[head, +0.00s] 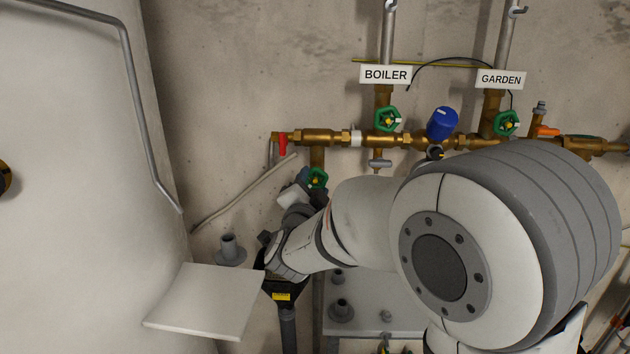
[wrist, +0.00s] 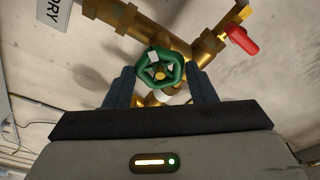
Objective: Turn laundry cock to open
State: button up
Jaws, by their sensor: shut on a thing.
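The laundry cock's green handwheel (wrist: 160,69) sits between my gripper's two dark fingers in the wrist view, with a yellow centre. A sign ending in "RY" (wrist: 52,10) hangs beside it, partly cut off. In the head view the same green wheel (head: 317,178) shows below the brass manifold, at the left. My gripper (wrist: 161,88) is shut on the wheel, one finger at each side of its rim. In the head view my arm hides most of the gripper and the laundry sign.
The brass manifold (head: 322,137) carries green wheels under the BOILER sign (head: 386,75) and GARDEN sign (head: 501,79). A red lever (head: 283,145) is close by at the left end, also in the wrist view (wrist: 240,40). A blue cap (head: 442,123) stands on the manifold.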

jog(key=n+y, duration=0.1)
jog(key=n, duration=0.4)
jog(key=shift+f+t, duration=0.1)
jog(key=shift+t, duration=0.2)
jog(key=shift+d+n, duration=0.15)
jog(key=shift+n, duration=0.95)
jog(key=n+y, duration=0.1)
jog(key=n, duration=0.2)
jog(key=shift+n, duration=0.3)
jog(key=shift+d+n, duration=0.1)
jog(key=shift+n, duration=0.5)
jog(key=n+y, duration=0.1)
jog(key=n, duration=0.2)
jog(key=shift+n+p, duration=0.35)
jog(key=shift+n, duration=0.05)
